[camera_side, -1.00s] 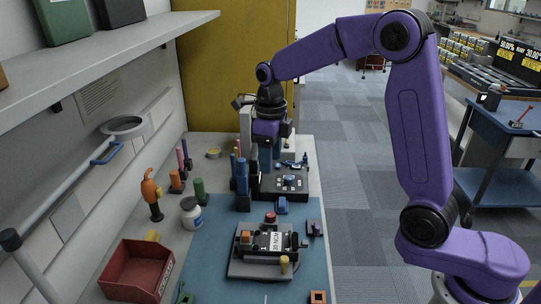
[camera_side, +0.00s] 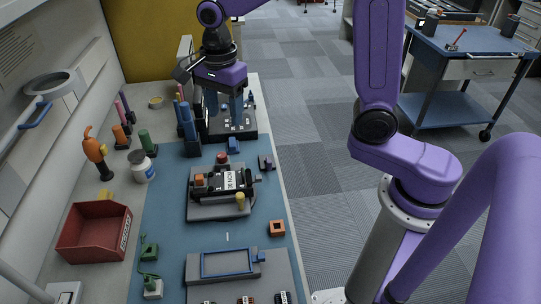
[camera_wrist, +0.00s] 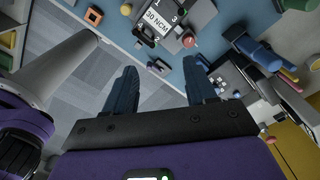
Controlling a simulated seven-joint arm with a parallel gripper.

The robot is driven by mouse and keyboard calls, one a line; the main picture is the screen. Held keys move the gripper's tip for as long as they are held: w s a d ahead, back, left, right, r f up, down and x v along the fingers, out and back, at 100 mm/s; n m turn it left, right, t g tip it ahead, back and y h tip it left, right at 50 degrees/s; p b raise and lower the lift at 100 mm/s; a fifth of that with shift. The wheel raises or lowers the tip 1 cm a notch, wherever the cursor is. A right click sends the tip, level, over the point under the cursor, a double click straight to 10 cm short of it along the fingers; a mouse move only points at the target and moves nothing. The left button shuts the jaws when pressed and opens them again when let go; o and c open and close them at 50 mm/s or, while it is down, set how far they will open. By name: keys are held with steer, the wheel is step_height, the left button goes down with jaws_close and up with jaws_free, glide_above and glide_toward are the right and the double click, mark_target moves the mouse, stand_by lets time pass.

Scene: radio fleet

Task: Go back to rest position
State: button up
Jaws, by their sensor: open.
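My gripper (camera_side: 225,106) hangs fingers down toward the far end of the bench in the side view. Its two blue fingers are apart, with nothing seen between them. It appears above or in front of a black fixture (camera_side: 222,135); the height gap is unclear. In the wrist view my gripper (camera_wrist: 158,74) is open, with grey floor and a bit of blue mat between the fingers. A black device with a white "30 NCM" label (camera_side: 230,180) sits on a grey plate (camera_side: 205,212) nearer the camera; the label also shows in the wrist view (camera_wrist: 158,16).
Upright blue posts (camera_side: 188,130) stand close left of my gripper. A red bin (camera_side: 90,232), a white jar (camera_side: 143,168) and an orange-handled tool (camera_side: 95,152) line the left side. A blue-framed grey fixture (camera_side: 228,263) lies near the front.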

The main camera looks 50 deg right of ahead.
steer(key=s+d+f+n, duration=0.1)
steer(key=s+d+n, duration=0.2)
steer(key=s+n, duration=0.9)
steer(key=s+d+f+n, duration=0.1)
steer(key=s+d+n, duration=0.3)
steer(key=s+n, duration=0.8)
steer(key=n, duration=0.5)
steer(key=shift+s+d, duration=0.15)
steer(key=shift+s, duration=0.15)
